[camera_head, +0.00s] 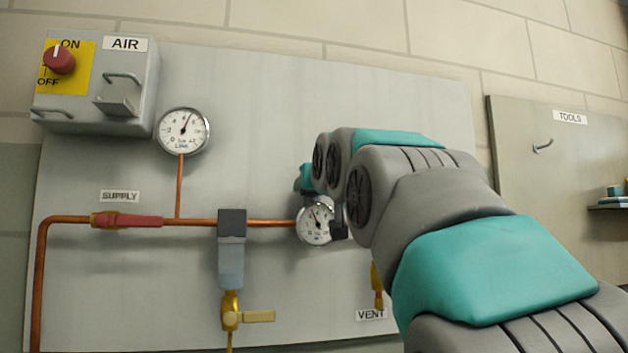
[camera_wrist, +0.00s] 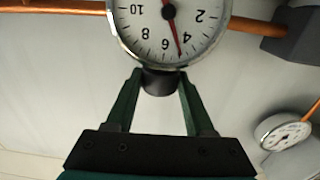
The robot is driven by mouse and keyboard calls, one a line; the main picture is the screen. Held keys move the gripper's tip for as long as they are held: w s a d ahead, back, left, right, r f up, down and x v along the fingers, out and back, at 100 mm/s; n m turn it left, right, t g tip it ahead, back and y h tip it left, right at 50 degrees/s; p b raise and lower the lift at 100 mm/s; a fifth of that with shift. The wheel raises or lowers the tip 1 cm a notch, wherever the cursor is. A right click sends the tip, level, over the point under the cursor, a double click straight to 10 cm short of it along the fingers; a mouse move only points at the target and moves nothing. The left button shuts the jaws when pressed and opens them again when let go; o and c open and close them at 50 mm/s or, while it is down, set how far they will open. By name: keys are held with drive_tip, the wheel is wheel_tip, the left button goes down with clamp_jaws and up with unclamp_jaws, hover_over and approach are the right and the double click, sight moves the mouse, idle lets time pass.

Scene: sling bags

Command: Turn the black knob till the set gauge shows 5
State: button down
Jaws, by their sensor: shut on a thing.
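The black knob (camera_wrist: 160,82) shows in the wrist view at the edge of the set gauge (camera_wrist: 150,25), between the two green fingers of my gripper (camera_wrist: 160,78). My gripper is shut on the knob, one finger on each side. The gauge appears upside down there and its top part is cut off. Its red needle points between 4 and 6. In the head view the set gauge (camera_head: 315,223) sits on the copper pipe, partly covered by my arm. The knob and fingertips are mostly hidden there.
A line gauge (camera_head: 182,130) stands above the pipe, its needle near 6. A red supply lever (camera_head: 135,221), a grey block (camera_head: 231,250) and a brass valve (camera_head: 232,312) lie left of my arm. The AIR box (camera_head: 135,75) is at upper left, and a tools board (camera_head: 560,180) at right.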

drive_tip(key=shift+c, duration=1.3)
unclamp_jaws()
drive_tip(key=shift+s, duration=0.1)
drive_tip(key=b+v, duration=0.1)
drive_tip(key=v, duration=0.6)
drive_tip(key=shift+s, duration=0.3)
drive_tip(key=shift+s+d, duration=0.1)
drive_tip(key=shift+d, duration=0.05)
